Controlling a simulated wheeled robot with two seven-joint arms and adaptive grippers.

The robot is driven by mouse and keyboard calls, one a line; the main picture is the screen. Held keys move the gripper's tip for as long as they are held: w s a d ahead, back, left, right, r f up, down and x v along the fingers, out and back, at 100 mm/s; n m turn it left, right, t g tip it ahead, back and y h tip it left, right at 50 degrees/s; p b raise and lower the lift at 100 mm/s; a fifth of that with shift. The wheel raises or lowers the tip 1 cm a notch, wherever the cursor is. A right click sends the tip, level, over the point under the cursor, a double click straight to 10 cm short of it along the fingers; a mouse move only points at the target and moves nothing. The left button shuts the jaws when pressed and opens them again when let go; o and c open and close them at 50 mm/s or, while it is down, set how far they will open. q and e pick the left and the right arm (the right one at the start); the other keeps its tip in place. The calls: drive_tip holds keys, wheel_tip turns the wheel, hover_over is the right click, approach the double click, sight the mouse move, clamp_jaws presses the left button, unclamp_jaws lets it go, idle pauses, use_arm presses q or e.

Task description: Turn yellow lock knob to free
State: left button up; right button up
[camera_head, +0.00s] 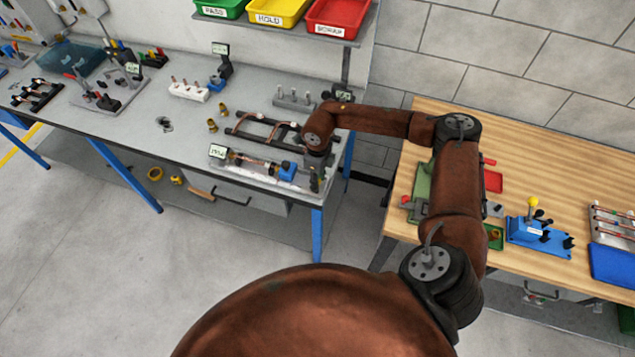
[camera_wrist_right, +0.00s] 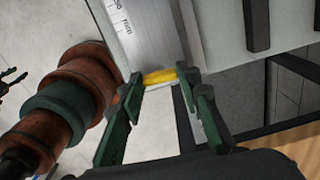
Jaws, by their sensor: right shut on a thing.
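The yellow lock knob (camera_wrist_right: 160,77) shows in the right wrist view as a short yellow bar at the end of a silver scale (camera_wrist_right: 137,35) with printed markings. My right gripper (camera_wrist_right: 162,80) has its two dark green fingers on either side of the knob, shut on it. In the head view my right gripper (camera_head: 316,180) is at the right end of the measuring fixture (camera_head: 258,163), near a blue block (camera_head: 287,171); the knob is hidden there. I cannot tell the knob's lock position. My left gripper is not in view.
A small display (camera_head: 217,152) stands at the fixture's left end. A black rack (camera_head: 262,130) with copper tubes lies behind it. Brass fittings (camera_head: 213,125) stand to the left. A wooden table (camera_head: 560,165) with a blue fixture (camera_head: 538,235) is at the right, across a gap.

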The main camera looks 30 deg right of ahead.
drive_tip(key=shift+n, duration=0.4)
drive_tip(key=o, duration=1.2)
drive_tip(key=shift+c, duration=0.2)
wheel_tip(320, 180, up, 12)
